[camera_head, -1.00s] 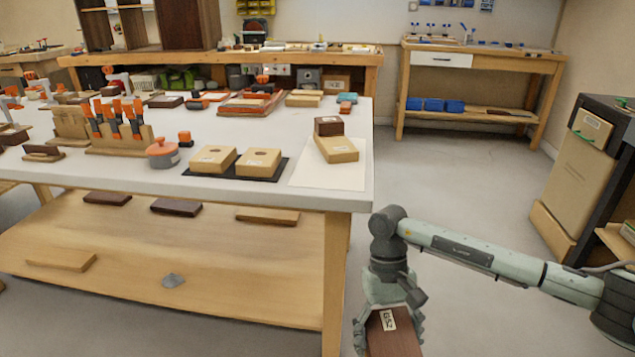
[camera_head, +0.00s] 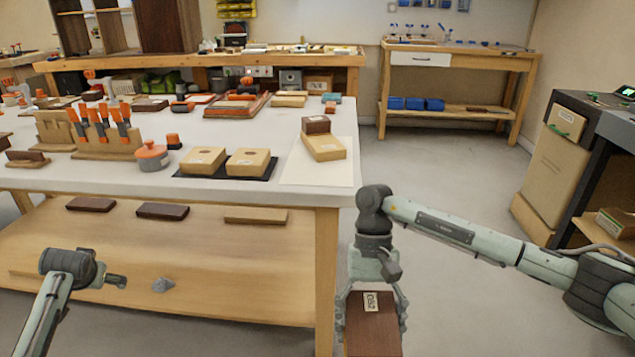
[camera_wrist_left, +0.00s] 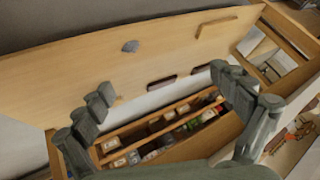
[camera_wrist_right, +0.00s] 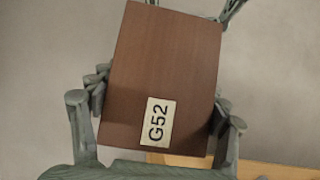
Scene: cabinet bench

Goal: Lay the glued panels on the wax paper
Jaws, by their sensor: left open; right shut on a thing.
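My right gripper (camera_head: 374,295) is shut on a dark brown panel (camera_head: 372,328) with a label reading G52. The panel also shows between the fingers in the right wrist view (camera_wrist_right: 165,70). It hangs in front of the bench, below the level of its top. The white wax paper (camera_head: 312,174) lies at the bench's right front corner. A light wood block (camera_head: 324,148) and a smaller dark block (camera_head: 316,125) rest on it, at its back.
Two light wood blocks (camera_head: 203,160) sit on a black mat (camera_head: 262,176) left of the paper. An orange-lidded pot (camera_head: 151,156) and a clamp rack (camera_head: 100,145) stand farther left. The bench's lower shelf (camera_head: 215,270) holds several panels.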

